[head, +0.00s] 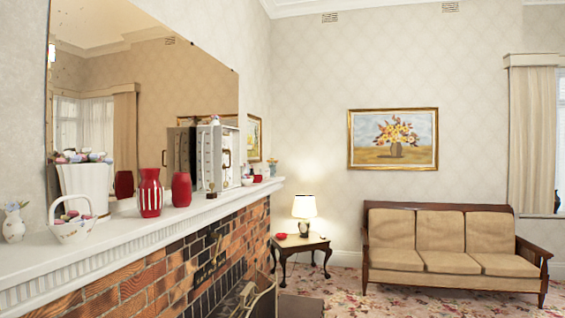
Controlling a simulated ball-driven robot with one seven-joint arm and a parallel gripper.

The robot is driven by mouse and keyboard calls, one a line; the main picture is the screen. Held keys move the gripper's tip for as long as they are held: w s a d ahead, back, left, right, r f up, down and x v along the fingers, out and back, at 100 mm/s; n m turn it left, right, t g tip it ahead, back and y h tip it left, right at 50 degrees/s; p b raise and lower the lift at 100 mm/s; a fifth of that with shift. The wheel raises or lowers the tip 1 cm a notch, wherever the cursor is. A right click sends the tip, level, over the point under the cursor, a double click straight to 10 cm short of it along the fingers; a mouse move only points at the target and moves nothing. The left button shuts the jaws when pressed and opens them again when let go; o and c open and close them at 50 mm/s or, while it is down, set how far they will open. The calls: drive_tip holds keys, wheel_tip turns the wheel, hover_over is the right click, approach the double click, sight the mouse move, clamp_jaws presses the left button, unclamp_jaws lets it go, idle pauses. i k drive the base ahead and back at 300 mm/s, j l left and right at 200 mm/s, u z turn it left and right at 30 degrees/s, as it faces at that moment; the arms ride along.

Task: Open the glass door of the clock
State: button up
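A pale, box-shaped object (217,157) with a dark curved handle stands upright on the white mantel (160,226), past the red vases. It looks like the clock, but I see it at a steep angle and cannot make out a dial. I cannot tell its glass door or whether that is open. A dark and pale shape beside it shows in the mirror (180,85) behind, seemingly its reflection. My gripper is not in view.
On the mantel stand a striped red vase (150,193), a white basket (72,227) and a small white vase (13,227). Below is the brick fireplace (125,290). A lamp table (301,243) and a sofa (445,245) stand across the room; carpet lies between.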

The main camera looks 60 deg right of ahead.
sight(218, 150)
drive_tip(key=z, duration=1.1)
drive_tip(key=i+l, duration=0.15)
drive_tip(key=i, duration=0.2)
